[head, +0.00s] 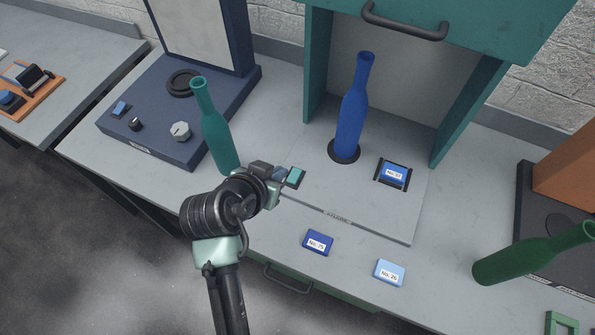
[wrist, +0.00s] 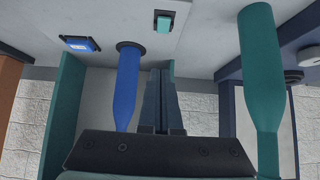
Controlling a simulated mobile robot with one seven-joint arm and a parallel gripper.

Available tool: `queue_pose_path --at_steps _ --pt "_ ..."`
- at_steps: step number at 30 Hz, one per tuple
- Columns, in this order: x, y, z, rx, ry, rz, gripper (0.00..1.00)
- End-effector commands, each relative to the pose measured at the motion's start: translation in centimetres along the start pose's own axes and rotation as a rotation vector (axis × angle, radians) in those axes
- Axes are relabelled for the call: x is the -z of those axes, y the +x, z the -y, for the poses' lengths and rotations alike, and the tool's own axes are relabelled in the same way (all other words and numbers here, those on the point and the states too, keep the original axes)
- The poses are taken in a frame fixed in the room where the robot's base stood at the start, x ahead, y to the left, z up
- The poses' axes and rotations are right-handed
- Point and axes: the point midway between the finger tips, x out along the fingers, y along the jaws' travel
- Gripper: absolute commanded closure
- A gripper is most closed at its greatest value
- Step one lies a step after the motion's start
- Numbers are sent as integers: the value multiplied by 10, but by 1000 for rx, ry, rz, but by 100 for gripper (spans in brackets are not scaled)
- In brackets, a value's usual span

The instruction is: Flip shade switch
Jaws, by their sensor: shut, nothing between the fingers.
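The switch is a small teal rocker (head: 296,177) in a dark frame on the front left of the grey station plate. In the wrist view the switch (wrist: 163,24) is at the top, beyond my fingertips. My gripper (head: 279,173) is shut and empty, just left of the switch in the head view. The wrist view shows the closed fingers (wrist: 161,72) pointing toward it; whether they touch it I cannot tell. The shade (head: 440,55) is a teal hood with a dark handle, raised above the plate. A blue bottle (head: 353,110) stands on the black spindle base under it.
A teal bottle (head: 216,130) stands close behind my gripper. A No. 57 card (head: 394,173) sits in a slot; two more cards (head: 318,242) (head: 389,272) lie in front. A green bottle (head: 530,255) lies tilted at right. A navy machine (head: 220,100) stands at left.

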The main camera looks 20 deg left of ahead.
Motion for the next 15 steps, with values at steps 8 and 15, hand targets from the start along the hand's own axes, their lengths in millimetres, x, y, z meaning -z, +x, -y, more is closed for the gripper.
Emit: queue_pose_path --at_steps 8,15 --pt "1 7 0 -1 1 -1 100" --pt "2 42 -1 -2 1 0 100"
